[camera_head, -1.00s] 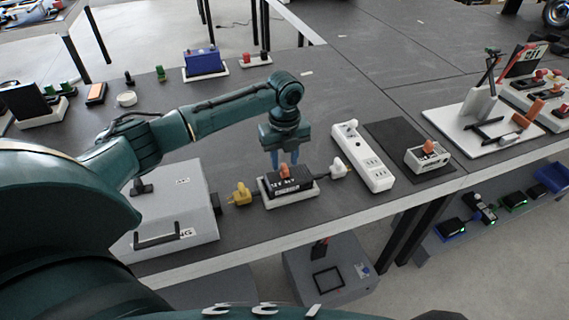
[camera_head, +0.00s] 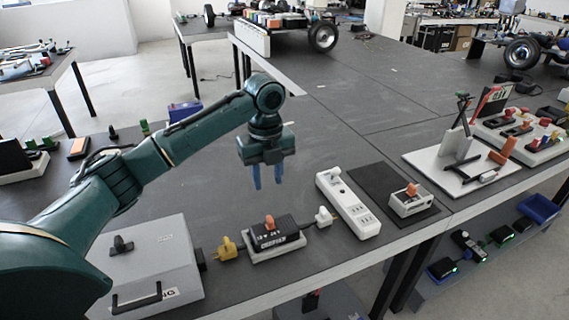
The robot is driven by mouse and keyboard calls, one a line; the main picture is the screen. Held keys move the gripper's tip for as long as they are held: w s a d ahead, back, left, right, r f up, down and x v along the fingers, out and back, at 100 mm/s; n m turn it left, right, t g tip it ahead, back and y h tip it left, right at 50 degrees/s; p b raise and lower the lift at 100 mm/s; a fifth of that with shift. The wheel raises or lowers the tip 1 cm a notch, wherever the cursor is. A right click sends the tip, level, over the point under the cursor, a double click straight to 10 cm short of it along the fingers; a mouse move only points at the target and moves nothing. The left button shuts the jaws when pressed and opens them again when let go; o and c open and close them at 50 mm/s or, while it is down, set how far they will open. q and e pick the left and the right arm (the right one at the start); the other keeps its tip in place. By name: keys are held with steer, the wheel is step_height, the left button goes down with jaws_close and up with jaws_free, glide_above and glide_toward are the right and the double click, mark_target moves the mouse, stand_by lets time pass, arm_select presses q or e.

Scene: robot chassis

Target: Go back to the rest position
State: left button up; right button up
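My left arm comes in from the left over the dark table (camera_head: 300,150). My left gripper (camera_head: 266,186) points down above the table with its two blue fingers a little apart and nothing between them. It is above and behind the black adapter box (camera_head: 272,233), which has an orange knob and sits on a white base, apart from the fingers. My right gripper is not in view.
A yellow plug (camera_head: 228,249) and a white plug (camera_head: 324,217) lie beside the adapter. A white power strip (camera_head: 348,204), a small switch box (camera_head: 409,202) and a grey case (camera_head: 150,265) are on the table. A white stand (camera_head: 460,160) is at right.

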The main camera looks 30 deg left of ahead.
arm_select(q)
steer(key=shift+f, duration=0.1)
steer(key=s+d+f+n+t+h, duration=0.2)
steer(key=s+d+f+n, duration=0.15)
steer(key=d+f, duration=0.55)
steer(key=s+d+f+n+t+h, duration=0.25)
steer(key=d+f+n, duration=0.35)
steer(key=f, duration=0.4)
steer(key=s+f+n+t+y, duration=0.1)
steer(key=s+n+t, duration=0.5)
steer(key=s+n, duration=0.7)
steer(key=s+f, duration=0.1)
steer(key=s, duration=0.1)
steer(key=shift+s+a+f, duration=0.2)
steer(key=shift+s+a, duration=0.2)
steer(key=shift+n, duration=0.25)
